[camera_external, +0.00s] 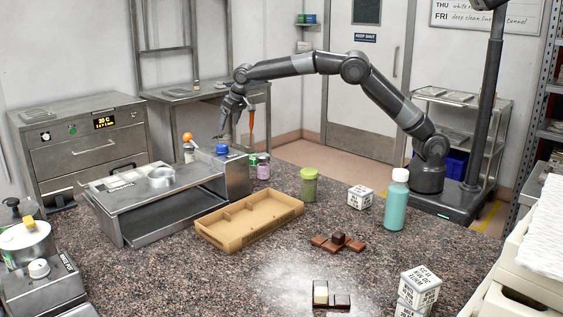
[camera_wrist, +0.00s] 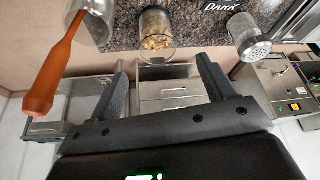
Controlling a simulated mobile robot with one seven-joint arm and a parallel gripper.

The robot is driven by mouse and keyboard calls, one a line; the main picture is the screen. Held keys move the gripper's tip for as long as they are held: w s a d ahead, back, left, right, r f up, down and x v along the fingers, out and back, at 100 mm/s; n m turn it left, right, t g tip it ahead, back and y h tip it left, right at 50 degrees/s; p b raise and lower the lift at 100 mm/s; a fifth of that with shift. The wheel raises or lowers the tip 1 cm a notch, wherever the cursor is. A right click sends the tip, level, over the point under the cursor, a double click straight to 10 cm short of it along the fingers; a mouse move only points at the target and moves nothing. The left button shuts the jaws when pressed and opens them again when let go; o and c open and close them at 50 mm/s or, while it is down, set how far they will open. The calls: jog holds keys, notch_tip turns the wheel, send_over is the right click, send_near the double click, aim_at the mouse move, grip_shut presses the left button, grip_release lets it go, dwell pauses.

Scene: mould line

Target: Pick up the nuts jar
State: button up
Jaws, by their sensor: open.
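The nuts jar (camera_wrist: 155,32) is a clear glass jar of tan pieces, at the top centre of the wrist view. It stands on the speckled counter near its edge. My gripper (camera_external: 231,124) hangs above the counter behind the steel machine in the external view. In the wrist view my gripper (camera_wrist: 162,68) has its two fingers spread apart, with nothing between them. The jar appears beyond the fingertips, roughly in line with the gap and apart from them. I cannot make out the nuts jar in the external view.
In the wrist view, an orange-handled tool (camera_wrist: 55,70) leans from a metal container left of the jar. A shaker with a perforated lid (camera_wrist: 254,48) stands to its right. The external view shows a steel machine (camera_external: 170,190), cardboard tray (camera_external: 247,236) and green jar (camera_external: 309,187).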

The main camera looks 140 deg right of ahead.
aim_at(224, 141)
jog(key=x, duration=0.4)
jog(key=shift+d+f, duration=0.1)
jog(key=shift+f, duration=0.3)
jog(key=x, duration=0.5)
jog(key=shift+s+d+f, duration=0.1)
jog(key=shift+d, duration=0.05)
jog(key=c, duration=1.1)
